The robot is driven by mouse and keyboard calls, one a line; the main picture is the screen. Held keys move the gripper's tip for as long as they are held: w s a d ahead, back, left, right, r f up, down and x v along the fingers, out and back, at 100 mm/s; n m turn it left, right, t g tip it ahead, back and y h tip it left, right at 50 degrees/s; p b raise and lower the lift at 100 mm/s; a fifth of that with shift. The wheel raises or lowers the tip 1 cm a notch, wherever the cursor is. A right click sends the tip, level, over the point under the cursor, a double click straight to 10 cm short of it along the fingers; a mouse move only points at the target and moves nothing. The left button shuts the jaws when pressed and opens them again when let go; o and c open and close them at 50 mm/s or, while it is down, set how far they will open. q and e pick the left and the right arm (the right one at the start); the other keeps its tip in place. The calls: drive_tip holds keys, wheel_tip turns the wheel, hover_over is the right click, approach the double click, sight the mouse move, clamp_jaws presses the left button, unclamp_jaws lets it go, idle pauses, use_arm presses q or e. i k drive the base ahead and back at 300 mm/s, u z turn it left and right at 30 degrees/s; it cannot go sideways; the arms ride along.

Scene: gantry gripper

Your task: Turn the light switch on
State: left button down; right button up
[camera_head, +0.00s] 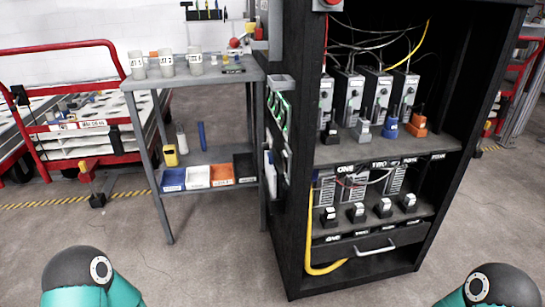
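A panel with green lights (279,108) is on the left side of the black cabinet. A small pale plate (287,155) sits below it on the same side; I cannot tell whether either is the light switch, nor its position. Black and teal parts of my two arms show at the bottom left and bottom right corners. Neither of my grippers shows in the head view.
The black cabinet (296,215) holds several grey units with cables and has a drawer handle (375,250). A grey shelf table (170,80) with cups and small bins stands left of it. A red-framed cart (62,45) is farther left. The floor in front is clear.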

sight(284, 162)
drive_tip(key=u, duration=1)
drive_tip(key=i, duration=0.15)
drive_tip(key=z, duration=2.7)
drive_tip(key=k, duration=1)
drive_tip(key=u, duration=0.5)
drive_tip(key=i, duration=1)
drive_tip(key=u, duration=0.05)
